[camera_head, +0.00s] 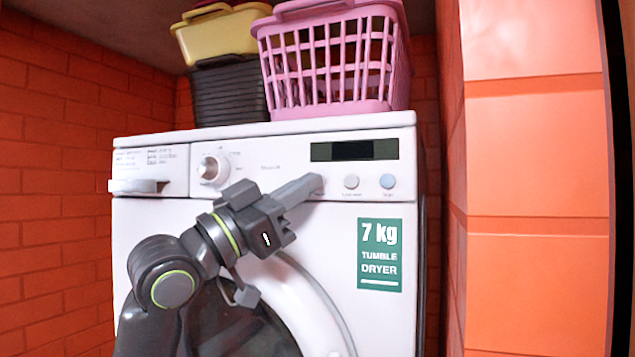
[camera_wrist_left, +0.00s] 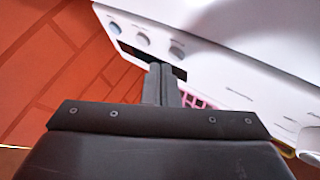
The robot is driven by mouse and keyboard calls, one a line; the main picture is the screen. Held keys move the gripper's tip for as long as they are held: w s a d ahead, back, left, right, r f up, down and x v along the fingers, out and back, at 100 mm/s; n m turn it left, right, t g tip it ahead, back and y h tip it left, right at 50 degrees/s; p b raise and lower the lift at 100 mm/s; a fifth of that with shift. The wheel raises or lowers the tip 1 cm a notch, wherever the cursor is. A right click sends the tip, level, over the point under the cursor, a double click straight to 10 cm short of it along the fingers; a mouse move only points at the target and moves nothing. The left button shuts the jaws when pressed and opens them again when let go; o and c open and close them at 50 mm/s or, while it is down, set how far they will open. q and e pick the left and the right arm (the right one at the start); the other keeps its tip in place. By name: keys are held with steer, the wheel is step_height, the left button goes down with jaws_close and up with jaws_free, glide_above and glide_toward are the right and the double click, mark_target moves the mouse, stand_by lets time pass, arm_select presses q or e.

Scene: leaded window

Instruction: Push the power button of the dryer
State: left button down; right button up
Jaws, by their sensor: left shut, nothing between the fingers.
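The white tumble dryer (camera_head: 260,160) stands facing me. The tips hide that spot in the head view. In the left wrist view a third, grey button (camera_wrist_left: 177,52) shows close to the gripper tips (camera_wrist_left: 160,70); I cannot tell if they touch it. The button labels are too small to read. My right gripper is not in view.
A round knob (camera_head: 212,169) and a detergent drawer (camera_head: 139,186) are left on the panel. A pink basket (camera_head: 335,110) and a dark crate (camera_head: 230,92) with a yellow container (camera_head: 218,35) stand on top. Brick walls flank the dryer closely.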

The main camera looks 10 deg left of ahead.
arm_select(q)
steer(key=shift+w, duration=0.1)
stand_by(0.5)
steer(key=shift+w+d, duration=0.1)
steer(key=shift+w, duration=0.25)
steer(key=shift+w, duration=0.1)
stand_by(0.4)
steer(key=shift+s, duration=0.6)
steer(key=s+a, duration=0.1)
steer(key=s, duration=0.5)
steer(key=shift+a, duration=0.2)
steer(key=shift+w, duration=0.1)
stand_by(0.4)
